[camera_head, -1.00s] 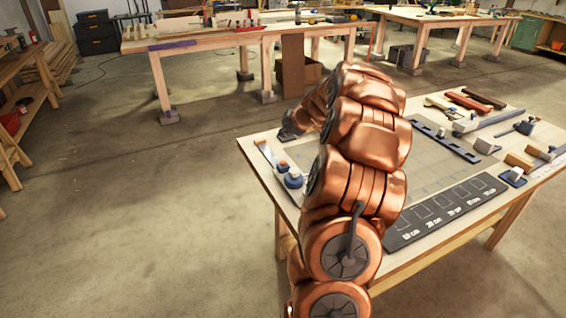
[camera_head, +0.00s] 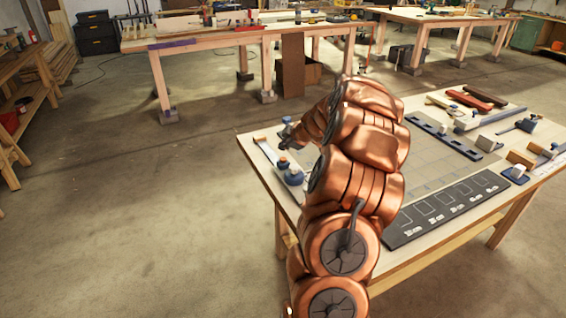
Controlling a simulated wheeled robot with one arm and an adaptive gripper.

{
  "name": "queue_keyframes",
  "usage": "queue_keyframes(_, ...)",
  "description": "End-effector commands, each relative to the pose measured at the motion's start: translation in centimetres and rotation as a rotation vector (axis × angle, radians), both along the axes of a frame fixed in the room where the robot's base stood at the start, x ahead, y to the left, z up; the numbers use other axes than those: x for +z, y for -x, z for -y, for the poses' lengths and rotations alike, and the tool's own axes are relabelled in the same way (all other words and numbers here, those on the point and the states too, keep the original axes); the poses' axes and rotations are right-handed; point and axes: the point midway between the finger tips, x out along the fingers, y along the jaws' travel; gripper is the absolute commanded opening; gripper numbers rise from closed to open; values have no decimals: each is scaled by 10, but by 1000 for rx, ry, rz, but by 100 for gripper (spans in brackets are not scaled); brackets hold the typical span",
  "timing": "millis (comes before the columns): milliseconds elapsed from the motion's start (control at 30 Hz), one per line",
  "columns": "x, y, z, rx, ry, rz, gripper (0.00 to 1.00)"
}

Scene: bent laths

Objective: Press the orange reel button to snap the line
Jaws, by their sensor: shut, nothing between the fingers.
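A blue reel (camera_head: 292,176) sits at the left edge of the near table, with a small orange-brown button (camera_head: 283,162) on top. A pale strip (camera_head: 264,147) runs from beside it toward the table's far left. My gripper (camera_head: 284,145) is the small dark end of my copper arm, shut and empty, just above and behind the button in the picture. A small gap seems to show between them, but I cannot tell the depth. My arm hides part of the table right of the reel.
The near table holds a gridded board (camera_head: 436,154), a dark label strip (camera_head: 447,208), a slotted dark bar (camera_head: 446,136) and several tools and blocks at the right. Other workbenches (camera_head: 210,38) stand behind.

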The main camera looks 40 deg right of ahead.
Motion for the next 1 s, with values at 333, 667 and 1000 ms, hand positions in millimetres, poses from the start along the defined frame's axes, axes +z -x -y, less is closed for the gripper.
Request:
queue_keyframes(333, -20, 0, 0, 0, 0, 0, 0)
queue_keyframes(667, -19, 0, 0, -1, 0, -1, 0)
queue_keyframes(1000, -19, 0, 0, -1, 0, -1, 0)
